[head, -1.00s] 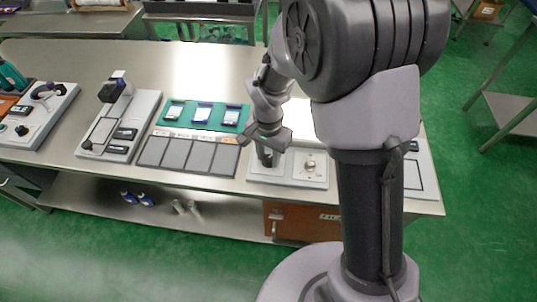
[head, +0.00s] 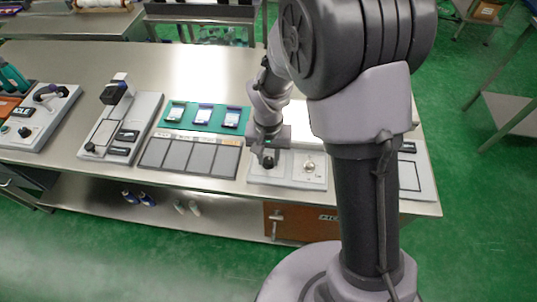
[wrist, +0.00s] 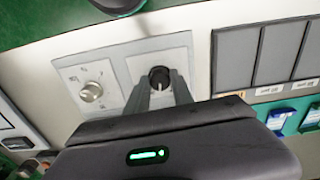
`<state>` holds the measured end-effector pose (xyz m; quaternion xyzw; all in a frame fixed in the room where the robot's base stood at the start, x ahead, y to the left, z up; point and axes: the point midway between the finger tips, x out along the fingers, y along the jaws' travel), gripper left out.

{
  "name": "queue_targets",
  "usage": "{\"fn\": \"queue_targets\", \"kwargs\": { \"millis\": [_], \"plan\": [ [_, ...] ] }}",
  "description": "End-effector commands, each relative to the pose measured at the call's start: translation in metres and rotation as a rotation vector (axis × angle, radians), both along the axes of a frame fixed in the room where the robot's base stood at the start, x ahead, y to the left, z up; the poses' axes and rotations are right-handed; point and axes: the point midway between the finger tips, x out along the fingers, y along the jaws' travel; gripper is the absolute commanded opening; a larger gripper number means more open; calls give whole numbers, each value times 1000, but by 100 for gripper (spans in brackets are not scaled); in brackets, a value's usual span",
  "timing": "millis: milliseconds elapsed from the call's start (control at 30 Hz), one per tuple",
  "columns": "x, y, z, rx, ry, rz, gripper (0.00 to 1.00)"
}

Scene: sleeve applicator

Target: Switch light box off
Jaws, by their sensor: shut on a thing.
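A pale control panel (head: 288,179) stands at the table's front edge, before a bright white surface (head: 299,117) that my arm partly hides. In the wrist view the panel has a black rotary knob (wrist: 159,75) with a white pointer line on one square plate. A silver knob (wrist: 91,91) is on the plate beside it; it also shows in the head view (head: 309,166). My gripper (wrist: 161,84) is shut on the black knob, one finger on each side.
A row of grey pads (head: 190,157) lies left of the panel, with a teal tray (head: 186,121) of several small packs behind it. A stand device (head: 117,125) is farther left. A flat grey unit (head: 411,175) lies right, behind my arm.

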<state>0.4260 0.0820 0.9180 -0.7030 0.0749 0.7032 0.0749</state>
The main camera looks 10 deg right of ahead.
Motion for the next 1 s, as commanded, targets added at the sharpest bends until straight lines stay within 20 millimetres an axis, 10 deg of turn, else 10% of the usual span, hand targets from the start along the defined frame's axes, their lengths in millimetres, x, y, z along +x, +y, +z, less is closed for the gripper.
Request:
{"fn": "queue_targets", "kwargs": {
  "millis": [1000],
  "plan": [
    [0,0,1,0,-1,755,0]
  ]
}}
